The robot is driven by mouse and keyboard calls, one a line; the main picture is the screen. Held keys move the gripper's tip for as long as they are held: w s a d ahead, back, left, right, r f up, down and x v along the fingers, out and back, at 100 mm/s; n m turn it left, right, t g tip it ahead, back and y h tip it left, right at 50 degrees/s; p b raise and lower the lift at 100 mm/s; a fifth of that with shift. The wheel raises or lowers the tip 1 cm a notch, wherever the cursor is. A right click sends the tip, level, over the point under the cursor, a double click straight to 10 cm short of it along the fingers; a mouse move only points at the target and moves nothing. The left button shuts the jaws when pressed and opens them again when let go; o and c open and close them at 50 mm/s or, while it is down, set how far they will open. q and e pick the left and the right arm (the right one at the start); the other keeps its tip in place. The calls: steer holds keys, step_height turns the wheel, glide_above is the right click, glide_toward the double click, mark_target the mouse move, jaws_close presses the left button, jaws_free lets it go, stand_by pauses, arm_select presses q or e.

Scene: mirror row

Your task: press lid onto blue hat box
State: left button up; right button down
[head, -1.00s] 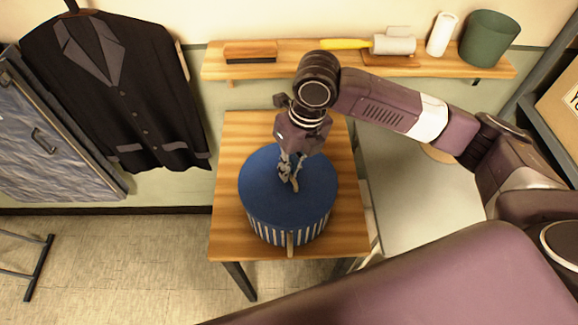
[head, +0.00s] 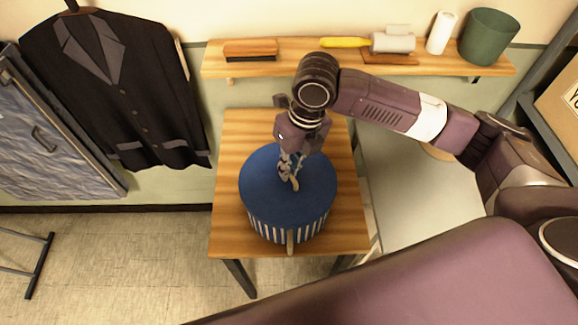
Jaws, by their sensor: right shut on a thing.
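A round blue lid (head: 262,190) lies on top of the blue and white striped hat box (head: 268,232) on a small wooden table (head: 228,200). My right gripper (head: 292,182) points down at the middle of the lid. It is shut on a small tan piece there, which looks like the lid's handle. Only the lower part of the box's striped side shows under the lid's rim. I cannot tell whether the lid is fully seated. My left gripper is not in view.
A wall shelf (head: 295,62) behind the table holds a brush (head: 250,50), a lint roller (head: 392,43), a white roll (head: 441,33) and a green bin (head: 489,37). A dark jacket (head: 115,90) hangs at the left.

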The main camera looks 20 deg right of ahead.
steer(key=shift+p, duration=0.35)
steer(key=shift+f, duration=0.1)
stand_by(0.5)
steer(key=c, duration=2)
jaws_free()
steer(key=o, duration=0.5)
steer(key=shift+c, duration=0.2)
step_height(320, 180, up, 6)
steer(key=p, duration=0.5)
steer(key=shift+f+p, duration=0.15)
steer(key=shift+p, duration=0.2)
steer(key=shift+r, duration=1.15)
